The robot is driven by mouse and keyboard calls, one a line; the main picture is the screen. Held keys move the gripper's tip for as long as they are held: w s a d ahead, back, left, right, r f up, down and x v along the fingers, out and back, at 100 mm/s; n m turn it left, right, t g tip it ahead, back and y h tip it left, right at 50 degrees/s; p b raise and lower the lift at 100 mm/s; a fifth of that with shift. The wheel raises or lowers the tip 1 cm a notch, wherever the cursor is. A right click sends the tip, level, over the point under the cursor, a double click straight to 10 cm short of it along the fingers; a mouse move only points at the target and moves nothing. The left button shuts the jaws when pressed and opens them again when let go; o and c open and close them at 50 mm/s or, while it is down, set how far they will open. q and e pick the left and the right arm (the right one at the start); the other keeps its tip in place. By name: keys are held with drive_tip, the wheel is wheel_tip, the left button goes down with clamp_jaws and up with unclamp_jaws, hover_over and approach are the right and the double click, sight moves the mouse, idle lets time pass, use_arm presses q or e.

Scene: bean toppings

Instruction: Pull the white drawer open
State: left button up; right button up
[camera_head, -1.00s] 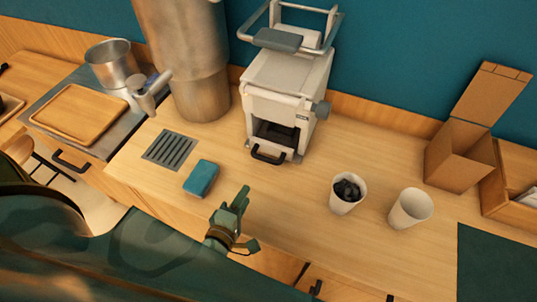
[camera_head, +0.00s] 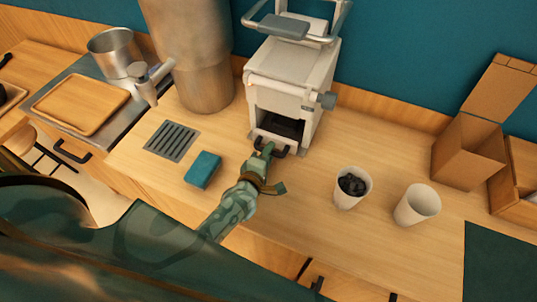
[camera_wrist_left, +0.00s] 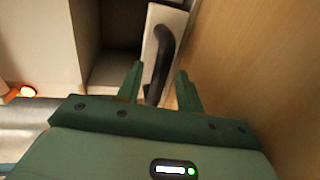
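The white drawer (camera_head: 291,144) sits low in the front of the white machine (camera_head: 292,70), under a dark opening. Its black handle (camera_head: 275,149) faces the counter's front. In the left wrist view the white drawer front (camera_wrist_left: 166,19) carries the curved black handle (camera_wrist_left: 162,55). My left gripper (camera_head: 266,154) is at the handle. In the left wrist view its two fingers (camera_wrist_left: 159,80) stand apart, one on each side of the handle's lower end. The gripper is open, and contact with the handle cannot be told. My right gripper is not in view.
A teal sponge-like block (camera_head: 203,170) and a grey drain grate (camera_head: 171,141) lie left of my left gripper. A cup of dark pieces (camera_head: 344,199) and an empty white cup (camera_head: 417,204) stand to the right. The counter before the machine is otherwise clear.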

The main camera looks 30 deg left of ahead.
use_arm(q)
clamp_jaws()
drive_tip(key=p+v, duration=0.1)
drive_tip(key=v, duration=0.2)
drive_tip(key=f+p+v, duration=0.1)
drive_tip(key=v, duration=0.2)
drive_tip(key=p+v, duration=0.1)
drive_tip(key=v, duration=0.3)
drive_tip(key=shift+s+d+f, duration=0.1)
drive_tip(key=shift+f, duration=0.3)
drive_tip(key=f+p+v, duration=0.1)
drive_tip(key=f+v, duration=0.1)
drive_tip(key=v, duration=1)
drive_tip(key=shift+s+f, duration=0.3)
drive_tip(key=shift+s, duration=0.3)
unclamp_jaws()
